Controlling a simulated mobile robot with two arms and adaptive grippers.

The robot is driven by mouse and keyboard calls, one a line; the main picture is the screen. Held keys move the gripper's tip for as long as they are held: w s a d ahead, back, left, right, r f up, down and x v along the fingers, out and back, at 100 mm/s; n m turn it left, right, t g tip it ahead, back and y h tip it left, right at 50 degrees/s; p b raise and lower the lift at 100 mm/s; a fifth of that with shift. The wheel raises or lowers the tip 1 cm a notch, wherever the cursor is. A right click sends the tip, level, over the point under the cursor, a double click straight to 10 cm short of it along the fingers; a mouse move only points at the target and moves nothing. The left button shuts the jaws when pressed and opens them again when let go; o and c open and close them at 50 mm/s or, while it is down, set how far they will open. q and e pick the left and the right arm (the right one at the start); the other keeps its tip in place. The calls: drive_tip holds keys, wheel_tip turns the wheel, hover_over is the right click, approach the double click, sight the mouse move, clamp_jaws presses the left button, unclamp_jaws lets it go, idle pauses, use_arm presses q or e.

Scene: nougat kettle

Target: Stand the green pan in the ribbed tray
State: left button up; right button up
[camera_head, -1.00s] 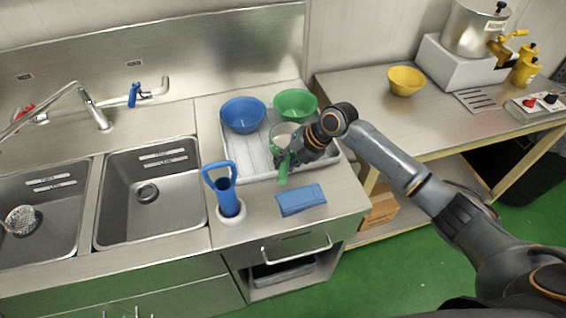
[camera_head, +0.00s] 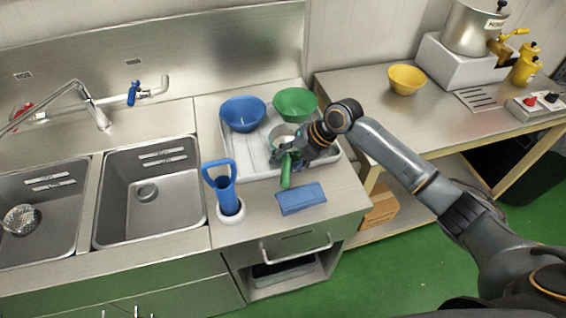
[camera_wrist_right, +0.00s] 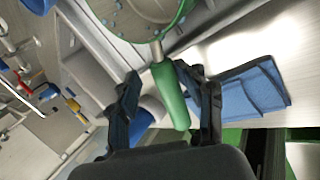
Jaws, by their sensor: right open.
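The green pan has a pale round body (camera_head: 281,132) and a green handle (camera_head: 286,172). Whether the pan rests flat is partly hidden by my gripper. My right gripper (camera_head: 286,155) is at the handle. In the right wrist view the green handle (camera_wrist_right: 169,95) lies between the two spread fingers of my right gripper (camera_wrist_right: 166,85), with gaps beside it. The pan's green rim (camera_wrist_right: 140,36) shows above. My left gripper is not in view.
A blue bowl (camera_head: 242,114) and a green bowl (camera_head: 295,103) stand at the back of the tray. A blue-handled tool in a white holder (camera_head: 231,212) and a folded blue cloth (camera_head: 301,198) are in front. Sinks lie left; a table with a yellow bowl (camera_head: 406,79) is right.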

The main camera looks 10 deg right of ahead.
drive_tip(key=v, duration=1)
drive_tip(key=shift+r, duration=0.3)
drive_tip(key=shift+d, duration=0.15)
